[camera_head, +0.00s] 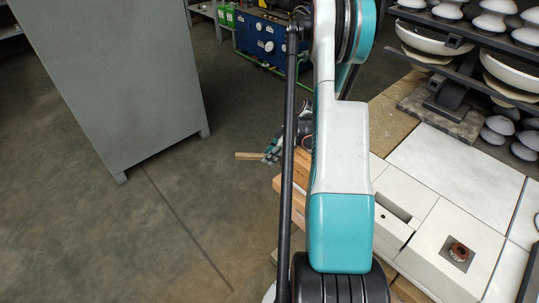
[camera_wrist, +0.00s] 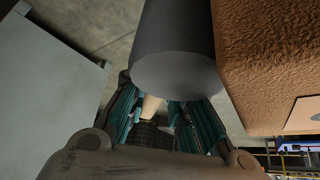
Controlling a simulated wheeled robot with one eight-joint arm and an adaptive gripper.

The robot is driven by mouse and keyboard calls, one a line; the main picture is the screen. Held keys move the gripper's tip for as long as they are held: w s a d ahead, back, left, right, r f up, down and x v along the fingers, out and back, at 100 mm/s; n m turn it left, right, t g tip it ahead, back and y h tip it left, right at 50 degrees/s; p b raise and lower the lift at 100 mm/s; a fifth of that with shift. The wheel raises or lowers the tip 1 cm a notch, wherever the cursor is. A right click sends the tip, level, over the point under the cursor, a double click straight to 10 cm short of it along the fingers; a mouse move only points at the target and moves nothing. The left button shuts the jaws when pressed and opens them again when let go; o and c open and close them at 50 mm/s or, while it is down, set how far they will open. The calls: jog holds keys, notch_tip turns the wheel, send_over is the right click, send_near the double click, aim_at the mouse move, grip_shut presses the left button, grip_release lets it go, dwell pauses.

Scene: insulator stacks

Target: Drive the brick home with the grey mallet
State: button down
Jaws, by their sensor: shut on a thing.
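The grey mallet has a dark cylindrical head (camera_wrist: 172,60) that fills the upper middle of the wrist view. Its pale wooden handle (camera_wrist: 151,106) sits between the teal fingers of my gripper (camera_wrist: 154,101), which is shut on it. In the head view, my gripper (camera_head: 273,150) is partly hidden behind my arm, with the handle end (camera_head: 248,155) sticking out left, off the bench's edge. The mallet head is hidden there. White blocks lie on the bench, one with a dark slot (camera_head: 398,207) beside it; I cannot tell which is the brick.
A rough brown surface (camera_wrist: 268,60) is close right of the mallet head in the wrist view. A grey cabinet (camera_head: 115,70) stands left, with open floor between.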

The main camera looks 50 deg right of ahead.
jog(key=shift+s+a, duration=0.1)
jog(key=shift+s, duration=0.95)
dwell(1.1)
jog(key=shift+w, duration=0.15)
jog(key=shift+w, duration=1.4)
jog(key=shift+r+p, duration=2.05)
jog(key=shift+r, duration=1.95)
